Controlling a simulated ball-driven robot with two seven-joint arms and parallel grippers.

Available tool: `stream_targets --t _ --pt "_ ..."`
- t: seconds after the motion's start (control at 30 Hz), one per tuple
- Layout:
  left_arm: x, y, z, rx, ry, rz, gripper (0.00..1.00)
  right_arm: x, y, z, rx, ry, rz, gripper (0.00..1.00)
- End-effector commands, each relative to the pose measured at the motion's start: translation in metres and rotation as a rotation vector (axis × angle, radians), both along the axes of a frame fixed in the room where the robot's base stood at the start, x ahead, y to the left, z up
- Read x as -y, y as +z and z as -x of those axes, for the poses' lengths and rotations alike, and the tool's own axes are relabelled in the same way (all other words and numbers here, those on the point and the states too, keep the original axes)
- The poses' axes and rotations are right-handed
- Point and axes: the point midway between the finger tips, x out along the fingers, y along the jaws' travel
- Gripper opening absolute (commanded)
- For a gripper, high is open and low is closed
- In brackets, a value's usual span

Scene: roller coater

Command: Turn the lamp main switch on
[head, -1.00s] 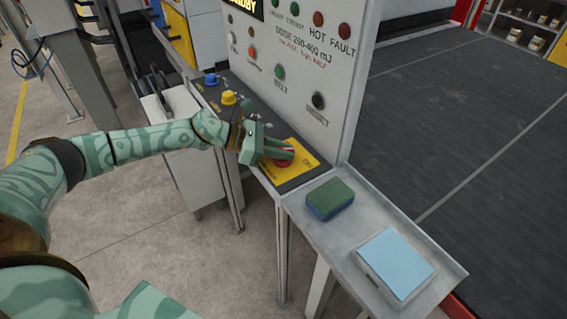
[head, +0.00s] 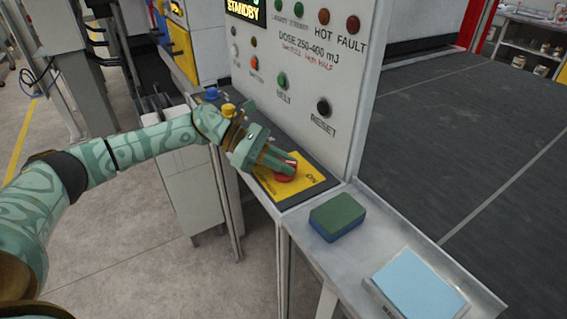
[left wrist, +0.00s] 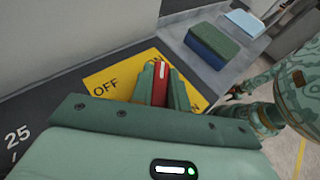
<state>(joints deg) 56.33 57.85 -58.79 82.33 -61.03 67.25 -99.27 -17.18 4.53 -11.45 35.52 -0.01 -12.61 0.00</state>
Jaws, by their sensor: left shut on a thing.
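The lamp main switch is a red rotary handle (head: 284,178) on a yellow plate (head: 312,184), set in the dark ledge of the control panel. In the left wrist view the red handle (left wrist: 160,82) with a white mark stands between my fingers, and the yellow plate (left wrist: 103,88) shows OFF at its left. ON is lettered at the plate's right in the head view. My left gripper (head: 288,165) is shut on the red handle. The fingers hide part of the handle and plate.
The panel face (head: 330,70) rises behind the switch, with lamps and a STANDBY display (head: 243,10). A yellow knob (head: 228,110) and a blue knob (head: 211,94) stand left on the ledge. A green-and-blue sponge (head: 337,216) and a light blue pad (head: 418,285) lie on the tray at right.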

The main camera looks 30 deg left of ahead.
Motion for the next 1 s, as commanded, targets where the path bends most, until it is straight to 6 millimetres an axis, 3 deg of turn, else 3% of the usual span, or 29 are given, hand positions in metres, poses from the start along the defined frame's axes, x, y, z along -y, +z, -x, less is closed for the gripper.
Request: stream_targets --t 0.07,0.1,0.17,0.43,0.57,1.0 --pt "0.000 0.002 0.000 0.003 0.000 0.002 0.00 0.000 0.000 0.000 0.000 0.000 0.000 0.36" --pt "0.000 0.002 0.000 0.003 0.000 0.002 0.27 0.000 0.000 0.000 0.000 0.000 0.000 0.36" --pt "0.000 0.002 0.000 0.003 0.000 0.002 0.38 0.000 0.000 0.000 0.000 0.000 0.000 0.36" --pt "0.000 0.001 0.000 0.001 0.001 0.002 0.38 0.000 0.000 0.000 0.000 0.000 0.000 0.36" --pt "-0.011 0.004 0.002 0.001 0.003 0.001 0.38 0.000 -0.001 0.000 -0.001 0.000 0.000 0.36" --pt "-0.110 0.046 0.025 0.001 0.005 0.001 0.38 0.001 -0.013 0.004 -0.009 0.001 0.002 0.36"
